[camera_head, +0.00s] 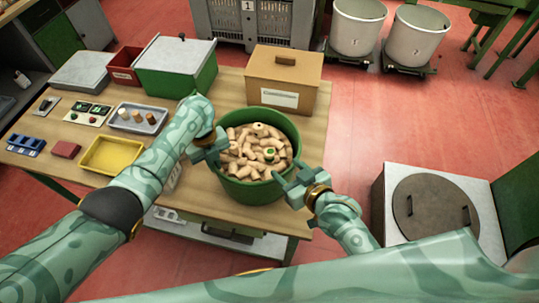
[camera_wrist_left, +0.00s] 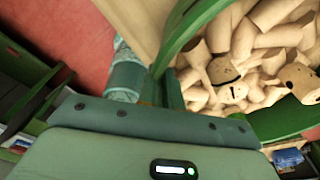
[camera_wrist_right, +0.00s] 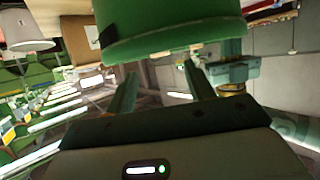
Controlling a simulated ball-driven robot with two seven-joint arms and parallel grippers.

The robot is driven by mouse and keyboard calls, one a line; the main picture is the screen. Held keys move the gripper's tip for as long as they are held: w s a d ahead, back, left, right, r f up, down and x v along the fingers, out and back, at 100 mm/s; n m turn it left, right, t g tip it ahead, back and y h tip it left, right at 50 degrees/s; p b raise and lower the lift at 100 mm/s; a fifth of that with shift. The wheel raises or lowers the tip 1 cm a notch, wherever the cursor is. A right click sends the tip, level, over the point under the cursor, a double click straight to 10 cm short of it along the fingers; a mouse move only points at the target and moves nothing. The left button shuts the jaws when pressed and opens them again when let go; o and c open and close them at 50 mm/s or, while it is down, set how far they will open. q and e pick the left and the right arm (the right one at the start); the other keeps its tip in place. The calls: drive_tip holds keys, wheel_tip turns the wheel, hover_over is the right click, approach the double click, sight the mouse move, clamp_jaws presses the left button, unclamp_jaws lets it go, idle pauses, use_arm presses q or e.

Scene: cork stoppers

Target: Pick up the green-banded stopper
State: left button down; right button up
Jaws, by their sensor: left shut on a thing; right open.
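A round green tub (camera_head: 242,188) full of pale cork stoppers stands at the table's front right. A stopper with a green mark (camera_head: 270,153) lies on top of the heap, right of its middle; I take it for the green-banded one. I cannot pick it out in the left wrist view. My left gripper (camera_head: 212,148) is shut on the tub's left rim; the rim (camera_wrist_left: 190,30) runs between its fingers in the left wrist view. My right gripper (camera_head: 285,181) is open and empty beside the tub's front right wall, which also shows above its fingers (camera_wrist_right: 160,90) in the right wrist view.
A cardboard box (camera_head: 283,80) stands behind the tub. A green bin with a grey lid (camera_head: 175,68), a yellow tray (camera_head: 112,154) and a grey tray of stoppers (camera_head: 138,118) are to the left. A white unit with a round lid (camera_head: 435,208) stands right of the table.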

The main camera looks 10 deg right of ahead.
sight(272, 157)
drive_tip(key=x, duration=0.8)
drive_tip(key=shift+a+f, duration=0.1)
drive_tip(key=shift+a, duration=0.05)
drive_tip(key=shift+c, duration=0.3)
drive_tip(key=shift+s, duration=0.1)
drive_tip(key=c, duration=1)
